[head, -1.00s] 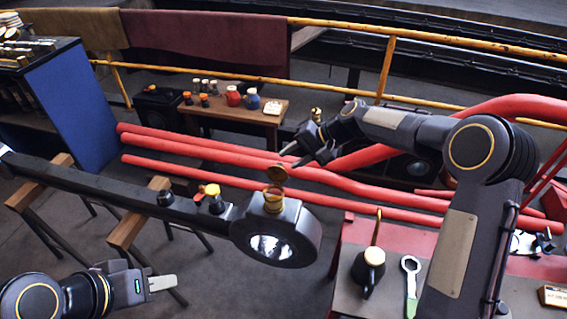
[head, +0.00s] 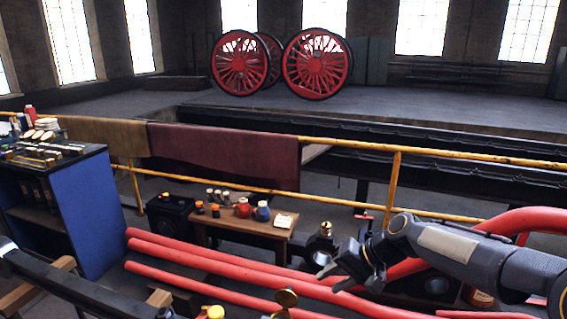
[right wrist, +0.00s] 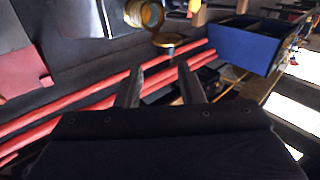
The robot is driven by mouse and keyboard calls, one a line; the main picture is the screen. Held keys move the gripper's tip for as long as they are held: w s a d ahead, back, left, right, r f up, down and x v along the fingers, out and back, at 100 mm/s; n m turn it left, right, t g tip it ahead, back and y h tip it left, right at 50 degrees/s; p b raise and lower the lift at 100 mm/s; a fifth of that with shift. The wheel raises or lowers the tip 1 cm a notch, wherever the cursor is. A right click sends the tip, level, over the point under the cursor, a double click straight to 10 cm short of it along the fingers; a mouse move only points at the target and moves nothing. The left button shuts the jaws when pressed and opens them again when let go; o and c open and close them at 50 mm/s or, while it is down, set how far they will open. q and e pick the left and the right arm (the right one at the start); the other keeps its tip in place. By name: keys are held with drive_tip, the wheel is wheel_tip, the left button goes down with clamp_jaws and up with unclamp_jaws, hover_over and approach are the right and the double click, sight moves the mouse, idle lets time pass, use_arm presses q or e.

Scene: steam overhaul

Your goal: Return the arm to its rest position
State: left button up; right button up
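My right arm (head: 450,245) reaches in from the right in the head view. Its gripper (head: 328,278) is above the red pipes, right of the brass lid (head: 287,298). In the right wrist view the two fingers (right wrist: 160,90) stand apart with nothing held between them. Beyond them are the brass cup (right wrist: 145,14) and its round lid (right wrist: 168,40), which is swung open. The lid is apart from the fingers. My left gripper is out of view.
Red pipes (head: 215,262) run below the gripper. A yellow railing (head: 393,185) and a small bench (head: 262,228) with jars stand behind. A blue cabinet (head: 98,215) is at left. The dark rod (head: 75,285) shows at lower left. Red wheels (head: 317,64) stand far back.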

drive_tip(key=s+d+r+n+t+h, duration=0.15)
drive_tip(key=s+d, duration=0.25)
drive_tip(key=s, duration=0.5)
drive_tip(key=s+d+r+m+h, duration=0.1)
drive_tip(key=s+d+r, duration=0.2)
drive_tip(key=s, duration=0.5)
drive_tip(key=s+d+f+n+t+h, duration=0.1)
drive_tip(key=s+f, duration=0.3)
drive_tip(key=s, duration=0.8)
drive_tip(key=shift+s+d+f+p, duration=0.25)
drive_tip(key=shift+d+f+p, duration=0.05)
drive_tip(key=shift+f+p, duration=0.1)
